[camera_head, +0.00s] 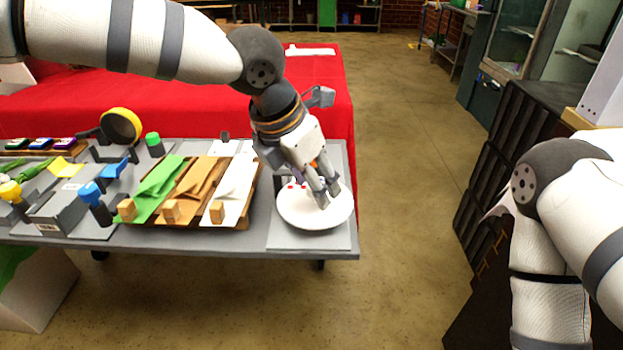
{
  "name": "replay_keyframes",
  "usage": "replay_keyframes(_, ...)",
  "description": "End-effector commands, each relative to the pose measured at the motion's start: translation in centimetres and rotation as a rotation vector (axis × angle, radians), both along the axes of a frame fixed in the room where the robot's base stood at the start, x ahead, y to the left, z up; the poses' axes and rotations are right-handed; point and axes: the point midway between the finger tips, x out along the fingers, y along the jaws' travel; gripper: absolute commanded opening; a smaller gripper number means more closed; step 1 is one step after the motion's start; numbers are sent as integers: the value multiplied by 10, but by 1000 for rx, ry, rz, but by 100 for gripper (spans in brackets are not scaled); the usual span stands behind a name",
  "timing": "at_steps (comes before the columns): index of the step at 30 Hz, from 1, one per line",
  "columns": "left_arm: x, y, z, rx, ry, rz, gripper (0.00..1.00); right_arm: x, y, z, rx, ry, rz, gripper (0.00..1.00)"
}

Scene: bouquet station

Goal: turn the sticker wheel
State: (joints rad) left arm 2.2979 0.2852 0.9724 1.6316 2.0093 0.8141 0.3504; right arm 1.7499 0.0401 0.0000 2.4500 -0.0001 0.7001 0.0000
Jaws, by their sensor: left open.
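The sticker wheel appears as a white round disc (300,215) on a light square plate at the right end of the grey table. A few small red marks show near its back left edge. My left gripper (327,200) points down over the right half of the disc with its fingers apart. Its fingertips are at or just above the disc's surface; I cannot tell whether they touch it. The gripper hides part of the disc's back. My right arm is at the right of the view, and its gripper is out of sight.
Left of the disc, a wooden rack (240,225) holds green, brown and white sheets with small wooden blocks. A yellow tape roll (121,126), blue-capped and green-capped items, and ink pads stand farther left. A red-covered table (330,80) is behind. Open floor lies to the right.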

Motion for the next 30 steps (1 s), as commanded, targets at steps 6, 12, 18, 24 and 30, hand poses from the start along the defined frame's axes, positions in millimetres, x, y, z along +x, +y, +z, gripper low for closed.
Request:
replay_keyframes(6, 0, 0, 0, 0, 0, 0, 6, 0, 0, 0, 0, 0, 0, 0)
replay_keyframes(12, 0, 0, 0, 1, 1, -2, 0, 0, 0, 0, 0, 0, 0, 0)
replay_keyframes(18, 0, 1, -2, 1, 5, -42, 0, -3, 0, -3, -1, 11, 0, 0)
replay_keyframes(24, 2, 1, -4, -4, 10, -160, 0, -10, 0, -9, 0, 38, 0, 0)
replay_keyframes(30, 3, 2, -5, -6, 11, -341, 0, -19, 0, -18, 0, 71, 1, 0)
